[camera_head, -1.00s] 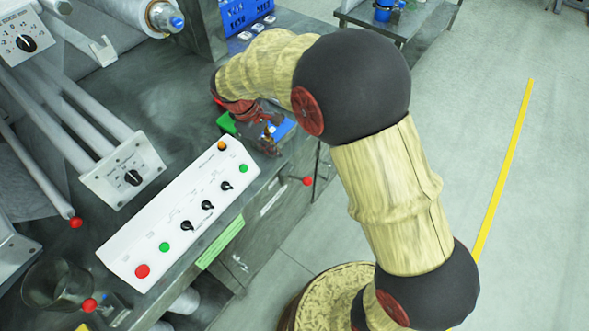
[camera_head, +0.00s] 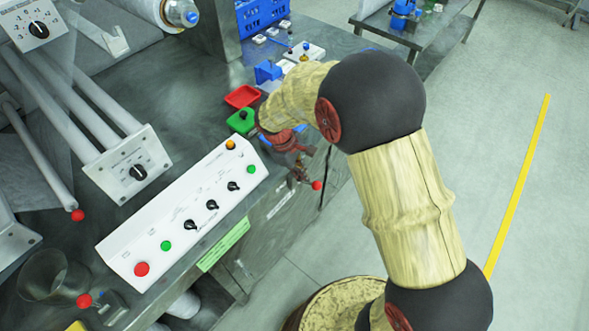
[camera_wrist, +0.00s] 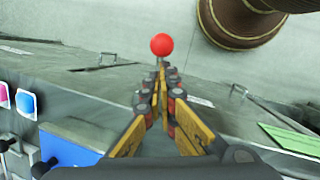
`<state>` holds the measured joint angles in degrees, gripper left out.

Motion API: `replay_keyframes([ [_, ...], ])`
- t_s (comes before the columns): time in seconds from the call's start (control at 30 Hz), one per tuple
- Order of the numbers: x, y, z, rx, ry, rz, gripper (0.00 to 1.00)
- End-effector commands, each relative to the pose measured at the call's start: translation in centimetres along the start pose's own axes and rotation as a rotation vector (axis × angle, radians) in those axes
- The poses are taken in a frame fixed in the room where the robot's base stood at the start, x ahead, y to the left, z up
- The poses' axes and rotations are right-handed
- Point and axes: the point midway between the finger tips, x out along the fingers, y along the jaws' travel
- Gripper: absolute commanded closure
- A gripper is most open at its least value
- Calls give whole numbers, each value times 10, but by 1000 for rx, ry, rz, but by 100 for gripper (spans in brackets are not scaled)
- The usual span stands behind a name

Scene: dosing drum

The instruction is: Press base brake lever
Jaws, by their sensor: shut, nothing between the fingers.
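A lever with a red ball knob (camera_head: 316,185) sticks out from the front side of the bench, just below the top edge. It fits the base brake lever, though no label on it is readable. The red knob also shows in the wrist view (camera_wrist: 161,44), straight beyond my fingertips. My gripper (camera_head: 304,174) is shut and empty, pointing down beside the knob at the bench's front edge. In the wrist view my gripper (camera_wrist: 161,78) has its fingertips together and overlaps the lever's stem. I cannot tell whether they touch it.
A white control panel (camera_head: 127,241) with buttons and black knobs lies left of my gripper. Red (camera_head: 242,96) and green (camera_head: 240,121) trays stand behind it. Other red-knobbed levers (camera_head: 77,215) (camera_head: 83,300) are at the left. The floor (camera_head: 480,120) at right is open.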

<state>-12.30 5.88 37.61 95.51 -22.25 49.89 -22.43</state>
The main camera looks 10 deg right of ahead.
Motion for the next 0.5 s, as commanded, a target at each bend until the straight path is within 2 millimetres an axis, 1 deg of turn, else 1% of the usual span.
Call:
replay_keyframes([
  [0.1, 4, 0, 4, 0, 0, 0, 100],
  [0.5, 5, 0, 5, 0, 1, 0, 100],
])
